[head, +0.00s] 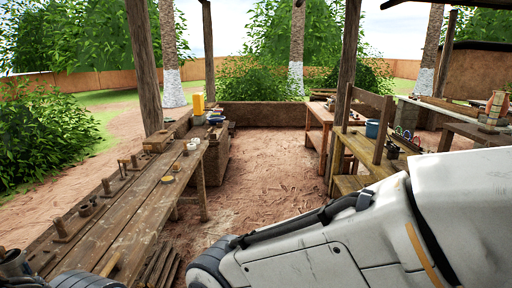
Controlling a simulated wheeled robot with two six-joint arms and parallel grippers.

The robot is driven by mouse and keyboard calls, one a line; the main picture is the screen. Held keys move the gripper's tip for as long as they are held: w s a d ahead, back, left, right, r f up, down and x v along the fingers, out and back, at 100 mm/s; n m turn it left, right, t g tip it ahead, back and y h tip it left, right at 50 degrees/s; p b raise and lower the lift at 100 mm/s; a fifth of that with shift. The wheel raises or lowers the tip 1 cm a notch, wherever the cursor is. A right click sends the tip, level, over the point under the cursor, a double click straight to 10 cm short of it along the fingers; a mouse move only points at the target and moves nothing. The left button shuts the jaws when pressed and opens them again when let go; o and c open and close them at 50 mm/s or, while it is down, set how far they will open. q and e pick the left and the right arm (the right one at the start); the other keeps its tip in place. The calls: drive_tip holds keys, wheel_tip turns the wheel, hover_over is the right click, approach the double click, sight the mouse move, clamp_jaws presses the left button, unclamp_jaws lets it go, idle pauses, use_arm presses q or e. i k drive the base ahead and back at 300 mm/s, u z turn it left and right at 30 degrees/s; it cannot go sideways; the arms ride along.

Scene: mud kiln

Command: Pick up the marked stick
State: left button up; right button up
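I cannot pick out a stick with a clear mark. A short yellowish stick-like piece (110,264) lies at the near end of the long wooden table on the left. Several longer wooden sticks or slats (158,267) lie low beside that table's near right edge. My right arm fills the lower right, bent, and its gripper is out of view. A small part of my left arm shows at the bottom left edge, and its gripper is not visible.
The long wooden table (128,215) holds small wooden tools, white cups and a yellow container (198,104). A blue pot (372,129) stands on the right-hand benches. Wooden posts hold up the roof. The dirt floor (265,170) between the tables is clear.

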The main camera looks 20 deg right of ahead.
sight(496, 107)
drive_tip(key=z, duration=0.2)
drive_tip(key=i, duration=1.65)
drive_tip(key=z, duration=1.45)
drive_tip(key=i, duration=1.05)
drive_tip(key=z, duration=1)
